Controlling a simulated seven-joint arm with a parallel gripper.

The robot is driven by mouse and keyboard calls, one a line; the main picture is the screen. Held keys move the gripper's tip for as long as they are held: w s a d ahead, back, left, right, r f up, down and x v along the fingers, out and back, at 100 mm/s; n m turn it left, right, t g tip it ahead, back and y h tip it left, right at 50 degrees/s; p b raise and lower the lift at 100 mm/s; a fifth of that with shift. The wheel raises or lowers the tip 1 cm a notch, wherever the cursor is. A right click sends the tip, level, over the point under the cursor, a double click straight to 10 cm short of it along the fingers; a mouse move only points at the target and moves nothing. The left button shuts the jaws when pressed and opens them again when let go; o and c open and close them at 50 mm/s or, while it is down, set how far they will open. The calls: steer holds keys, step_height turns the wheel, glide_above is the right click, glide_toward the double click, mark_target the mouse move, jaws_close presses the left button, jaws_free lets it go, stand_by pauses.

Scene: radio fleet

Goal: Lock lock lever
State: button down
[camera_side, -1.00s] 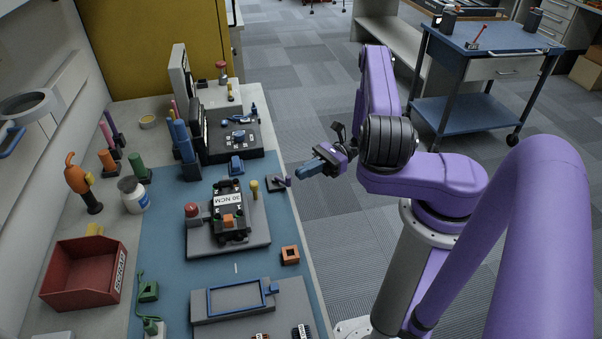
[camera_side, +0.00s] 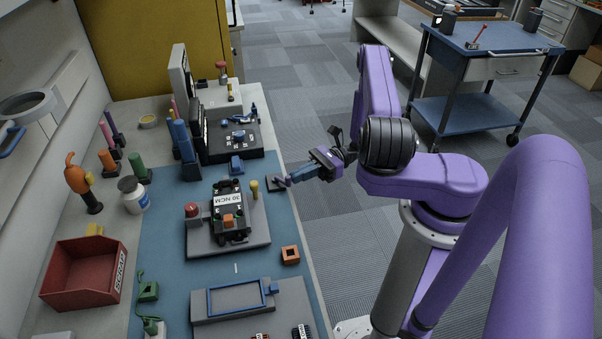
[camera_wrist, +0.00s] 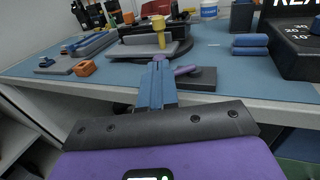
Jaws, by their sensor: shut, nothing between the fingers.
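A small purple lever (camera_side: 283,183) sits on a dark block at the right edge of the blue mat. The lever also shows in the wrist view (camera_wrist: 185,70), just right of my fingertips, on its dark base (camera_wrist: 200,80). My gripper (camera_side: 293,178) is shut and empty, its blue fingers pointing at the lever from the right. In the wrist view the gripper tips (camera_wrist: 159,62) reach close beside the lever; whether they touch it I cannot tell.
A grey fixture plate (camera_side: 200,243) holds a black radio (camera_side: 229,203), with a red knob (camera_side: 191,210) and a yellow-topped post (camera_side: 254,187) beside it. An orange square block (camera_side: 290,255) lies in front. The bench edge runs under my gripper.

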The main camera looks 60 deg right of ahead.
steer(key=shift+a+m+t+h, duration=0.2)
steer(key=shift+m+t+h, duration=0.1)
steer(key=shift+t, duration=0.1)
steer(key=a+m+t+h, duration=0.1)
steer(key=t, duration=0.1)
steer(key=a+m+t+h, duration=0.1)
steer(key=m+t+h, duration=0.1)
steer(key=a+m+t+h, duration=0.1)
steer(key=m+t+h, duration=0.1)
steer(key=shift+s, duration=0.25)
steer(key=v, duration=1.4)
